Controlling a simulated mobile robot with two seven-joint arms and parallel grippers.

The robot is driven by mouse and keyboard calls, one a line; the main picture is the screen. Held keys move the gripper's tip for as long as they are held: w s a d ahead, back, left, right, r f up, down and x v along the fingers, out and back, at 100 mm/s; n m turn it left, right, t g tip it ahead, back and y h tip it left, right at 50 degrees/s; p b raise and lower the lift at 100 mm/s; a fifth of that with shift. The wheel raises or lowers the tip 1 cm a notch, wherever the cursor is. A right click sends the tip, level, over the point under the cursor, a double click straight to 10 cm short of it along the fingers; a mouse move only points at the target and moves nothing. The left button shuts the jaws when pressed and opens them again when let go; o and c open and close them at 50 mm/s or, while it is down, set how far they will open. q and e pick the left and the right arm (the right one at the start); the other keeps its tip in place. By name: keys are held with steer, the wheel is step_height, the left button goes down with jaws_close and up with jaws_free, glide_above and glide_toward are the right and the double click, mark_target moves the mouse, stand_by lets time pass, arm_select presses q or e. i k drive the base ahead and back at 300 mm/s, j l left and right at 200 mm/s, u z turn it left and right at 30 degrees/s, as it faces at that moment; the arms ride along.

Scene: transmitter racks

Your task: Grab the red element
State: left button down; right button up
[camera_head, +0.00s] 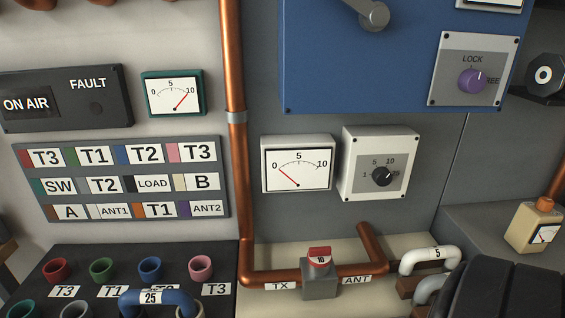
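The red element (319,256) is a small red-topped piece with a white label reading 10. It sits in the top of a grey block (319,281) on the horizontal copper pipe, between the TX and ANT labels. Its top and front face are in plain view, and nothing touches it from outside. Neither of my grippers shows in the head view.
A copper pipe (232,60) rises left of the block. A white U-link (430,257) labelled 5 and a large black rounded shape (500,285) are at right. A blue U-link (155,299) labelled 25 and coloured sockets are at lower left. Meters and a knob panel (360,187) are above.

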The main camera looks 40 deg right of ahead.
mark_target(317, 256)
steer(key=z, duration=1.05)
